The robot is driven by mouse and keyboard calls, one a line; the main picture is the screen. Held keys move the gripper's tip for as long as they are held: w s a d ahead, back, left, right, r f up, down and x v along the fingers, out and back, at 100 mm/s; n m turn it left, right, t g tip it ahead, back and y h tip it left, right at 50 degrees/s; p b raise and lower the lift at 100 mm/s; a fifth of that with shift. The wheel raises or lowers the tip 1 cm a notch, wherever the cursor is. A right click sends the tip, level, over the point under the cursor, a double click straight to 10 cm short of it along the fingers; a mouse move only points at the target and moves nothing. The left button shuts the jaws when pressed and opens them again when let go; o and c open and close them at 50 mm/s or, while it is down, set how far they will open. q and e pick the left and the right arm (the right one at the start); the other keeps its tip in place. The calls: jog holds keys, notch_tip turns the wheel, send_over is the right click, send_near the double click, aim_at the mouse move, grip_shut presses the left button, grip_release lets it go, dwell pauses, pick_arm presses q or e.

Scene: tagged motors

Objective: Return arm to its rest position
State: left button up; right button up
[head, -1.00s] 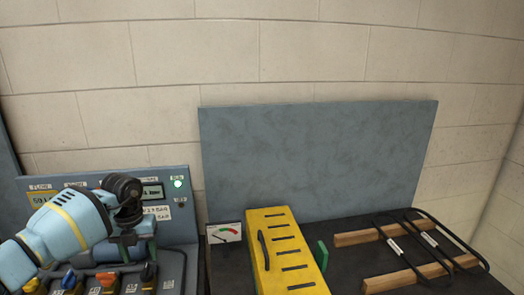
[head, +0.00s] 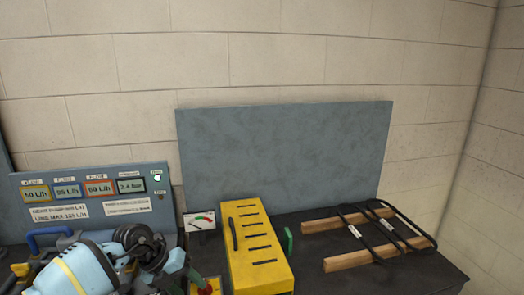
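My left arm (head: 82,272), light blue with a yellow band, comes in at the lower left. Its black end (head: 140,247) is in front of the lower part of a grey-blue instrument panel (head: 100,232). I cannot make out separate fingertips there, so I cannot tell whether the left gripper is open or shut. Nothing clearly held shows at that end. My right arm and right gripper are out of view.
A small dial gauge (head: 200,221), a slotted yellow box (head: 256,249), a green piece (head: 289,241) and black wire frames on wooden bars (head: 375,255) stand on the dark bench. A grey board (head: 285,155) stands behind.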

pick_arm(q)
jog(key=d+h, duration=0.1)
jog(key=d, duration=0.1)
jog(key=s+d, duration=0.1)
jog(key=d, duration=0.1)
jog(key=d+h, duration=0.1)
jog(key=d, duration=0.1)
jog(key=shift+s+f+h, duration=0.15)
jog(key=shift+s+h, duration=0.15)
jog(key=shift+s, duration=0.1)
jog(key=s+d+r+n+t+h, duration=0.5)
jog(key=d+r+n+t+h, duration=0.3)
jog(key=n+t, duration=0.3)
jog(key=s+a+f+n+y, duration=1.1)
jog(key=a+f+n+y, duration=0.3)
jog(key=n+y, duration=0.4)
jog(key=s+a+f+n+g+h, duration=0.1)
jog(key=s+a+f+n+g, duration=0.3)
jog(key=s, duration=0.8)
jog(key=s+f+g+h, duration=0.1)
jog(key=s+f+g, duration=0.1)
jog(key=s+g, duration=0.75)
jog(key=w+d+f+t+h, duration=0.1)
jog(key=w+d+f+t, duration=0.1)
jog(key=f+t, duration=0.7)
jog(key=shift+w+d+f+t, duration=0.35)
jog(key=shift+w+t, duration=0.3)
